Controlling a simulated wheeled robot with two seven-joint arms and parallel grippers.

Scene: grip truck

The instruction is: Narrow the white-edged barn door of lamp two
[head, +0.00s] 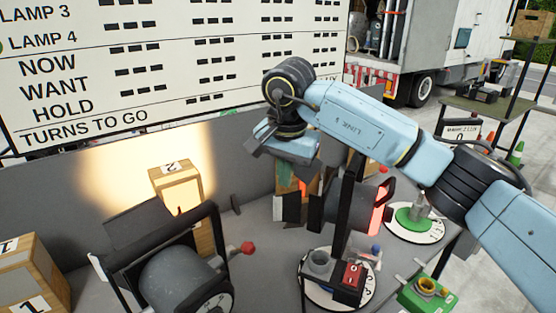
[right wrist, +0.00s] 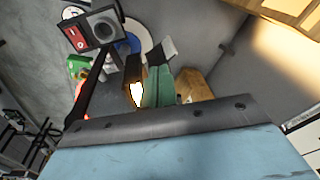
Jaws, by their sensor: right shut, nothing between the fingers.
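A large dark lamp (head: 178,278) in a black yoke stands at front left, its dark flap (head: 135,228) towards a lit box marked 2 (head: 174,186). A thin white edge (head: 97,268) shows at its left. A second dark lamp (head: 340,207) at centre glows orange; a black and white flap (head: 288,209) is at its left end. No lamp number is readable, so I cannot tell which is lamp two. My right gripper (head: 292,165) is shut and empty above the second lamp's flap; its fingers (right wrist: 159,87) point down at the table in the wrist view. Contact is unclear. My left gripper is out of view.
A box marked 1 (head: 28,285) stands at left. A red knob (head: 247,248) sticks out beside the front lamp. Round white dials (head: 413,224), a red switch box (head: 350,281) and a green block (head: 427,292) lie at right. A lettered board (head: 150,70) stands behind.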

